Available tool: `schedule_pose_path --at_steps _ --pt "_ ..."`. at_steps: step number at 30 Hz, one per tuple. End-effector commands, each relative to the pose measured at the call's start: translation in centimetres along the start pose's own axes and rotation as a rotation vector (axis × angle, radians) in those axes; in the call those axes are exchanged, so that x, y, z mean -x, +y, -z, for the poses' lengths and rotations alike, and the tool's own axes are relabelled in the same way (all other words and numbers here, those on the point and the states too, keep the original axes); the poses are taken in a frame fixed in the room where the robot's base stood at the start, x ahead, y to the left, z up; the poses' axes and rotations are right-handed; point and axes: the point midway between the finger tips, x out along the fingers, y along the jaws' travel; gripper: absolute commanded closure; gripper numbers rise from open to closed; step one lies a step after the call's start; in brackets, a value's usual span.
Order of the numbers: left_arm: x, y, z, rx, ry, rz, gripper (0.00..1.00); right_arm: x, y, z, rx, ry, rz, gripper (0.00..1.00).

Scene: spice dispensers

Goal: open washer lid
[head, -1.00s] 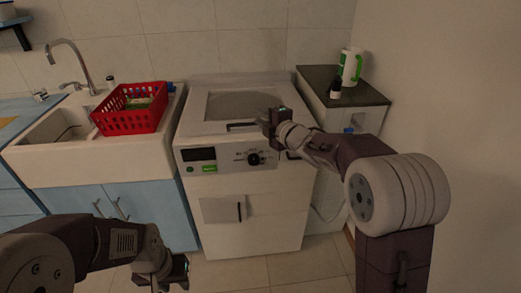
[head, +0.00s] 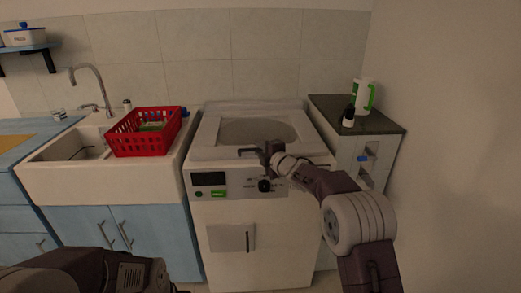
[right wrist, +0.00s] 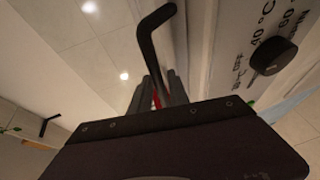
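The white washer (head: 220,270) stands in the middle of the head view. Its top lid (head: 208,135), with a rounded window, lies down flat. A dark handle (head: 247,152) sits at the lid's front edge; in the right wrist view the bent black handle (right wrist: 147,42) runs down to my fingers. My right gripper (head: 268,150) is at the right end of this handle. In the right wrist view its fingers (right wrist: 158,92) are close together around the handle's lower end, which they partly hide. My left arm is low at the left; its gripper is out of view.
A red basket (head: 140,148) sits by the sink (head: 60,175) to the left. A dark-topped cabinet (head: 378,125) with a white and green jug (head: 362,97) and a small dark bottle (head: 348,116) stands right. The washer's knob (head: 265,185) is just below my right gripper.

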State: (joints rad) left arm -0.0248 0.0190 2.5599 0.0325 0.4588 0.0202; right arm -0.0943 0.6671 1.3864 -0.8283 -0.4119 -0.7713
Motion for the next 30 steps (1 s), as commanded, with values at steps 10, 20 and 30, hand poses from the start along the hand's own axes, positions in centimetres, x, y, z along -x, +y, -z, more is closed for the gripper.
schedule_pose_path --at_steps 10,20,30 --pt "-0.02 0.0 -0.01 0.0 0.0 0.0 0.64 -0.01 -0.03 0.0 0.0 0.0 0.0 1.0" --pt "-0.02 0.0 -0.01 0.0 0.0 0.0 0.64 0.0 -0.05 0.0 0.0 0.0 0.001 1.0" --pt "-0.02 0.0 0.0 0.0 0.0 0.0 0.64 0.01 -0.07 -0.01 0.0 0.0 0.001 1.0"
